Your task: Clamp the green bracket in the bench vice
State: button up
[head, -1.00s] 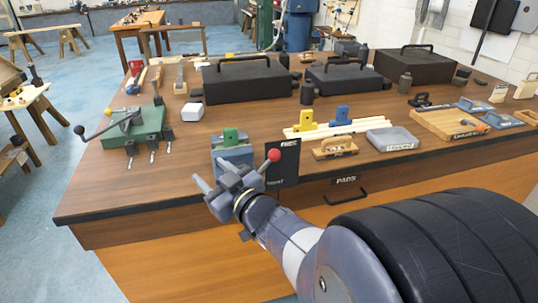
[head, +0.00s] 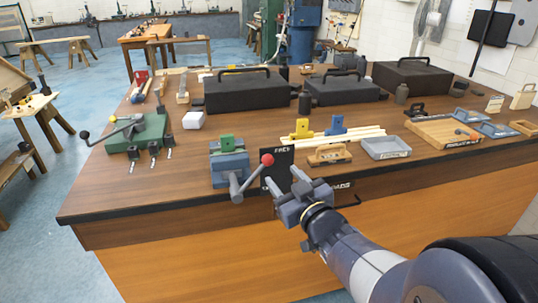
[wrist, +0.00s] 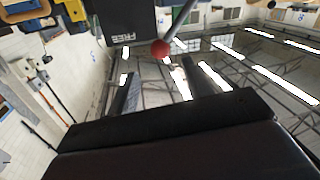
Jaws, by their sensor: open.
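The blue-grey bench vice (head: 231,172) stands at the table's front edge. The green bracket (head: 227,143) shows upright at the top of the vice, at its jaws; I cannot tell whether they grip it. The vice handle slants up to the right and ends in a red ball (head: 267,159), also in the wrist view (wrist: 160,47). My gripper (head: 283,178) is open and empty, just right of and below the red ball, in front of the black sign. In the wrist view the ball appears beyond and between my fingers (wrist: 168,82), apart from them. I cannot make out the bracket there.
A black sign reading FREE (head: 277,165) stands right of the vice. A green clamp fixture (head: 138,133) is at the left. Yellow (head: 301,129) and blue (head: 337,125) brackets, a wooden block (head: 329,154) and a grey tray (head: 386,147) are to the right. Black cases line the back.

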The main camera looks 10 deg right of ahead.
aim_at(270, 163)
jog(key=w, duration=0.3)
jog(key=w+a, duration=0.1)
jog(key=w, duration=0.2)
jog(key=w+a, duration=0.1)
jog(key=w, duration=0.2)
jog(key=shift+c, duration=0.2)
grip_shut()
